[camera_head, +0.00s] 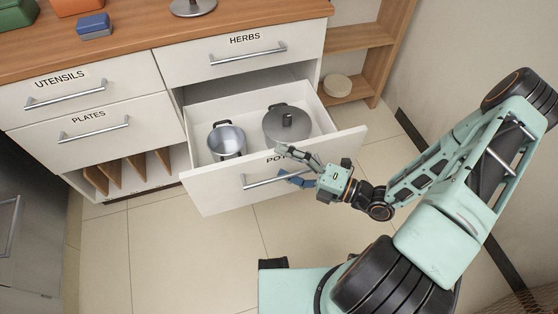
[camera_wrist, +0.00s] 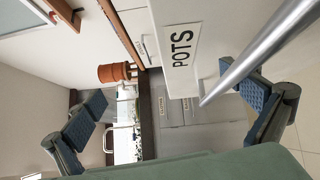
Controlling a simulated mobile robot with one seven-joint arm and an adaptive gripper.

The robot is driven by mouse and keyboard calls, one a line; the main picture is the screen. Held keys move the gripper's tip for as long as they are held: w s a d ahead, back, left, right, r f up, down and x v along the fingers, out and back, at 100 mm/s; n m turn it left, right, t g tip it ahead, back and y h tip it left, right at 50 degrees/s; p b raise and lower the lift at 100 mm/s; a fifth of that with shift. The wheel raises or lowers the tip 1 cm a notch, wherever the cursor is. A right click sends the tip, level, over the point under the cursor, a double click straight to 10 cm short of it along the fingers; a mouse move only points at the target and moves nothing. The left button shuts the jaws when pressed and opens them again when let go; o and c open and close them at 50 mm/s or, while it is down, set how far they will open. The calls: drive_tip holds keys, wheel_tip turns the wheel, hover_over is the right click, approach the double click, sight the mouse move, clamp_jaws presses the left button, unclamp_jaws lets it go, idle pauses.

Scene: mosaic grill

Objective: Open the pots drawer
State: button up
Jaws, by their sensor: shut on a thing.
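The pots drawer (camera_head: 230,192), a white front with the label POTS, stands pulled well out below the herbs drawer. Its bar handle (camera_head: 265,182) runs across the front and also shows in the wrist view (camera_wrist: 262,48). My gripper (camera_head: 294,167) is at the right end of this handle, shut on it; its blue-grey fingers stand apart, with the bar near the right-hand pad in the wrist view. My gripper covers part of the label and handle in the head view. Inside the drawer are a small open pot (camera_head: 226,140) and a larger lidded pot (camera_head: 286,125).
The utensils drawer (camera_head: 75,92), plates drawer (camera_head: 95,128) and herbs drawer (camera_head: 240,57) are closed. Open slots with upright boards (camera_head: 115,173) lie left of the pots drawer. Shelves (camera_head: 358,38) stand at right. The tiled floor (camera_head: 180,245) in front is clear.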

sight(303, 172)
drive_tip(key=shift+s+r, duration=0.1)
drive_tip(key=shift+r, duration=0.45)
drive_tip(key=shift+c, duration=0.4)
drive_tip(key=shift+f+v, duration=0.2)
drive_tip(key=shift+v, duration=1.15)
drive_tip(key=shift+f+v, duration=0.15)
drive_tip(key=shift+v, duration=1.25)
drive_tip(key=shift+c, duration=1.4)
drive_tip(key=shift+s+d, duration=0.3)
drive_tip(key=c, duration=0.6)
drive_tip(key=shift+s+d+f, duration=0.1)
drive_tip(key=shift+d, duration=0.15)
drive_tip(key=c, duration=0.5)
drive_tip(key=shift+f+b+v, duration=0.1)
drive_tip(key=shift+f+v, duration=0.1)
drive_tip(key=shift+v, duration=0.75)
drive_tip(key=shift+f+b+v, duration=0.1)
drive_tip(key=shift+f+v, duration=0.1)
drive_tip(key=shift+v, duration=0.75)
drive_tip(key=shift+f+b+v, duration=0.1)
drive_tip(key=shift+f+v, duration=0.1)
drive_tip(key=shift+v, duration=0.75)
drive_tip(key=shift+c, duration=0.2)
drive_tip(key=shift+s, duration=0.1)
